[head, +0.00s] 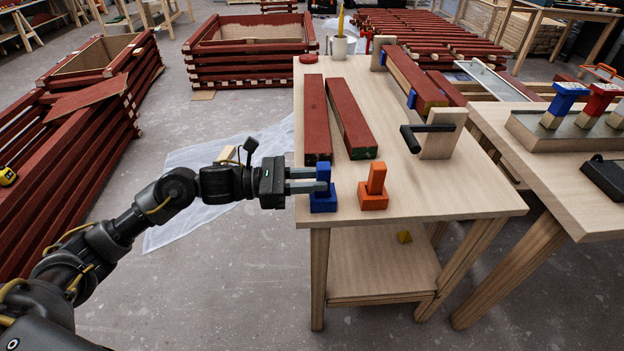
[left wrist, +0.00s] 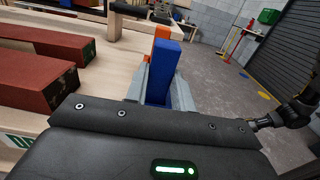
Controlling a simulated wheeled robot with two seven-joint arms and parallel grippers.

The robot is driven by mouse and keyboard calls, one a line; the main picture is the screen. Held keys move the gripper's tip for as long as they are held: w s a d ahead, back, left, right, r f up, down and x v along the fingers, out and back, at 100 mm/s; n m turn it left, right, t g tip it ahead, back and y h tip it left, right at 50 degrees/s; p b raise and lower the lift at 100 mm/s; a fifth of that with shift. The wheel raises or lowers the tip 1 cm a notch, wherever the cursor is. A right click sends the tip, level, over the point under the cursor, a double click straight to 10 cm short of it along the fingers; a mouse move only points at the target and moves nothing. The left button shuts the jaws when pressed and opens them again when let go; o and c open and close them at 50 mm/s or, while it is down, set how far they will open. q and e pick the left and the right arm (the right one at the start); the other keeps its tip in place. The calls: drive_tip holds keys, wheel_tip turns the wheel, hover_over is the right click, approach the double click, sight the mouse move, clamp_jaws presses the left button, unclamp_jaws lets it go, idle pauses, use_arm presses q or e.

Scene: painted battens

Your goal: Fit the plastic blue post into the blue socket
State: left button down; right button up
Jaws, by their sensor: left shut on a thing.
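My left gripper (head: 322,180) is shut on the blue post (head: 323,171) at the table's near left corner. The blue socket (head: 323,204) is a low block directly under the post. The post looks upright and in line with it; I cannot tell how deep it sits, as the jaws cover the join. In the left wrist view the post (left wrist: 164,72) stands between the grey jaws, with some blue of the socket (left wrist: 184,96) beside it. My right gripper is absent from the head view; a dark arm end at the left wrist view's right edge is too unclear to read.
An orange post (head: 376,178) stands in an orange socket (head: 373,202) just right of the blue one. Two red battens (head: 317,120) lie behind on the wooden table (head: 440,195). A clamp with a black handle (head: 428,134) stands farther right. The table's front right is clear.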

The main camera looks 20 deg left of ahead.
use_arm(q)
drive_tip(key=shift+f, duration=0.2)
drive_tip(key=c, duration=1.1)
unclamp_jaws()
drive_tip(key=b+v, duration=0.1)
drive_tip(key=v, duration=1)
drive_tip(key=shift+b, duration=0.35)
drive_tip(key=shift+d, duration=0.1)
